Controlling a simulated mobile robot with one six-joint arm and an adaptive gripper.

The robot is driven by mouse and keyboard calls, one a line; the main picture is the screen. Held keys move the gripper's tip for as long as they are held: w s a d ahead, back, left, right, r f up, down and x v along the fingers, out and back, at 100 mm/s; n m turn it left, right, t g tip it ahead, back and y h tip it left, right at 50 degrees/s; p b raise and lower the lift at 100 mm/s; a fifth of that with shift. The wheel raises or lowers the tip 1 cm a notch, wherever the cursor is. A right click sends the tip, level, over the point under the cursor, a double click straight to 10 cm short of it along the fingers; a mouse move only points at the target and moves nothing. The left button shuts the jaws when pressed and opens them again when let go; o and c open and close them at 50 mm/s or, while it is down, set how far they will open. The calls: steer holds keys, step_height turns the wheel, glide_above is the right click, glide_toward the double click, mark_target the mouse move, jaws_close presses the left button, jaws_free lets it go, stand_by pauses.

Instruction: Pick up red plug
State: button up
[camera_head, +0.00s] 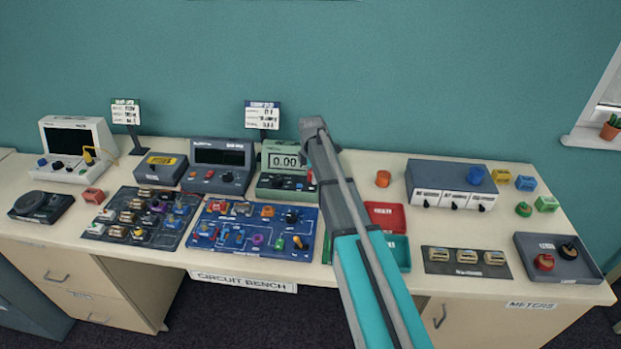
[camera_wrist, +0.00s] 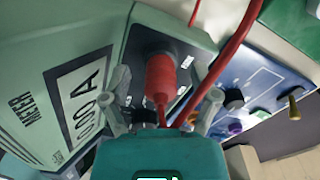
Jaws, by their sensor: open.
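The red plug (camera_wrist: 160,77) stands in a dark socket panel on the green meter (camera_wrist: 75,85) in the wrist view, with a red lead running from it. My gripper (camera_wrist: 165,90) is open, with one grey finger on each side of the plug; a gap shows on both sides. In the head view the green meter (camera_head: 284,160) reads 0.00, and a small red bit, perhaps the plug, shows at its right edge beside my arm. My arm hides the area right of it, and my gripper cannot be made out there.
A blue circuit board (camera_head: 253,243) lies in front of the meter. A dark power unit (camera_head: 218,165) stands to its left. A red tray (camera_head: 385,217) and a green tray (camera_head: 400,252) lie right of my arm. A sign (camera_head: 262,115) stands behind the meter.

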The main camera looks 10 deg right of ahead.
jaws_close()
stand_by(0.3)
steer(key=shift+r, duration=0.15)
step_height(320, 180, up, 2)
steer(key=shift+p, duration=1.15)
steer(key=s+d+r+p, duration=0.3)
steer(key=s+r+p, duration=0.7)
steer(key=s, duration=0.3)
steer(key=shift+s+r+p, duration=0.35)
steer(key=shift+w, duration=0.1)
